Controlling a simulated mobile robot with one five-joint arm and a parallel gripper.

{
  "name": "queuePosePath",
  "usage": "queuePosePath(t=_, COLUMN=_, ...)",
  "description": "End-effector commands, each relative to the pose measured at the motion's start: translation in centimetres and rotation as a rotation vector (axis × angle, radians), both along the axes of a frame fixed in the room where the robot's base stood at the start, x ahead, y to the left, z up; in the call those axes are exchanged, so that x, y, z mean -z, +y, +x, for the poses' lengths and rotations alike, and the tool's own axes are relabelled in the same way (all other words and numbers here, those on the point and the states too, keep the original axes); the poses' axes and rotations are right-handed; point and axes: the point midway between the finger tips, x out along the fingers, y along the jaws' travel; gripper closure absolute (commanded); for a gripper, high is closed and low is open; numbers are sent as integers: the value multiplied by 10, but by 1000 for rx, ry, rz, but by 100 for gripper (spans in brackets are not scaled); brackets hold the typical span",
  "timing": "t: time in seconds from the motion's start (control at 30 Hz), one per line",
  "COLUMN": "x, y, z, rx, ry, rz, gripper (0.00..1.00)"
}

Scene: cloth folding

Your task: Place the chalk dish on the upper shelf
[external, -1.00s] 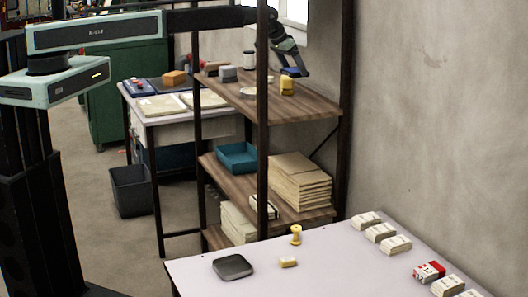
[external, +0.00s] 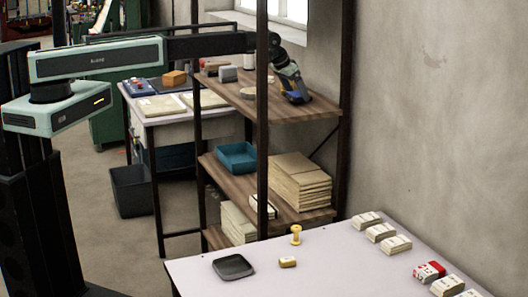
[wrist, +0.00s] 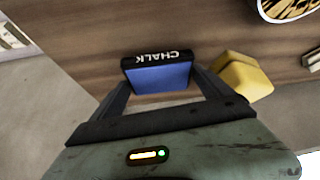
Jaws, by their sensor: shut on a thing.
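The chalk dish (wrist: 160,77) is blue with a black edge lettered CHALK. In the wrist view it sits between the two fingers of my gripper (wrist: 158,84), which is shut on it. In the external view the blue dish (external: 297,98) shows under my gripper (external: 291,88), low over the right end of the wooden upper shelf (external: 300,113). I cannot tell whether the dish touches the board.
A yellow object (wrist: 243,76) stands close beside the right finger in the wrist view. A grey block (external: 227,74) and a round pale item (external: 248,93) lie further left on the shelf. A dark shelf post (external: 262,160) stands in front.

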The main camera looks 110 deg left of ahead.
Motion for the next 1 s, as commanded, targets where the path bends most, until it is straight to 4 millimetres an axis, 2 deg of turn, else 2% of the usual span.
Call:
queuePosePath(t=0.03, x=15, y=0, z=0, rx=0, ry=-1, rz=1, gripper=71)
queuePosePath(t=0.27, x=11, y=0, z=0, rx=0, ry=0, rz=0, gripper=72)
queuePosePath(t=0.4, x=15, y=0, z=0, rx=0, ry=0, rz=0, gripper=72)
queuePosePath(t=0.43, x=14, y=0, z=0, rx=0, ry=0, rz=0, gripper=2)
queuePosePath(t=0.47, x=13, y=0, z=0, rx=0, ry=0, rz=0, gripper=0)
queuePosePath(t=0.77, x=10, y=0, z=0, rx=0, ry=0, rz=0, gripper=0)
queuePosePath(t=0.87, x=0, y=-4, z=-3, rx=0, ry=0, rz=0, gripper=0)
queuePosePath(t=1.0, x=-24, y=-13, z=-10, rx=0, ry=0, rz=0, gripper=0)
